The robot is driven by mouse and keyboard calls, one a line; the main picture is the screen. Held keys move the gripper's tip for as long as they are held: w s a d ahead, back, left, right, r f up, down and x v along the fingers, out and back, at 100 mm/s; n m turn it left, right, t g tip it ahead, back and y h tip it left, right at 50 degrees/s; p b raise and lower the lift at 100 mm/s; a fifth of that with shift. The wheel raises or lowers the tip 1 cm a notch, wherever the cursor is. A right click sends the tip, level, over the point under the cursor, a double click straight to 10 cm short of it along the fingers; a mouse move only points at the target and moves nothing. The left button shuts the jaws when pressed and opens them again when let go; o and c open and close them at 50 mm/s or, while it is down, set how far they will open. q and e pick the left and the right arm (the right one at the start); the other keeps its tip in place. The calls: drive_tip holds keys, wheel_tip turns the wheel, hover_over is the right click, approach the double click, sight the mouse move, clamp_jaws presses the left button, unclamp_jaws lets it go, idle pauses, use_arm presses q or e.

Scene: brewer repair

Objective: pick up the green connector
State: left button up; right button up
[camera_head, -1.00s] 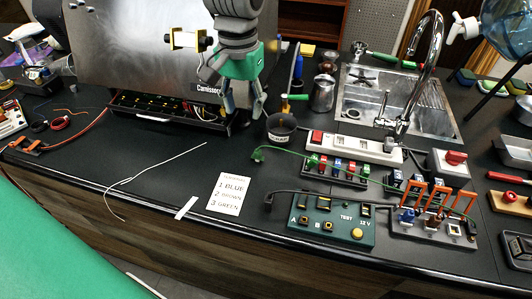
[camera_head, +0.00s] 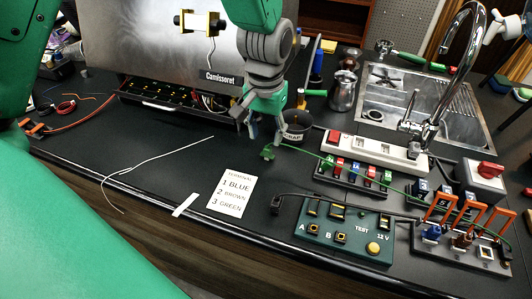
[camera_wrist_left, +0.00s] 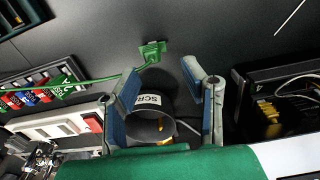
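The green connector (camera_head: 268,152) lies on the black counter at the left end of a thin green cable. In the left wrist view the connector (camera_wrist_left: 152,50) is just beyond my fingertips. My left gripper (camera_head: 264,138) points down close behind the connector. In the left wrist view this gripper (camera_wrist_left: 160,74) is open, its two fingers apart with nothing held between them. The fingers do not enclose the connector. My right gripper is not in view.
The scrap cup (camera_head: 297,125) stands right beside my left gripper. The Camissoret machine (camera_head: 160,45) is behind it, with an open tray (camera_head: 150,98). A terminal card (camera_head: 231,190), a test box (camera_head: 344,232) and a fuse rack (camera_head: 350,178) are in front and right.

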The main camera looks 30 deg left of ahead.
sight(269, 147)
use_arm(q)
drive_tip(key=f, duration=0.1)
drive_tip(key=d+f, duration=0.1)
drive_tip(key=f, duration=0.1)
drive_tip(key=shift+s+f, duration=0.1)
drive_tip(key=shift+f, duration=0.2)
drive_tip(key=shift+d+f, duration=0.2)
drive_tip(key=shift+f, duration=0.35)
drive_tip(key=shift+a, duration=0.55)
drive_tip(key=c, duration=0.7)
drive_tip(key=shift+d, duration=0.15)
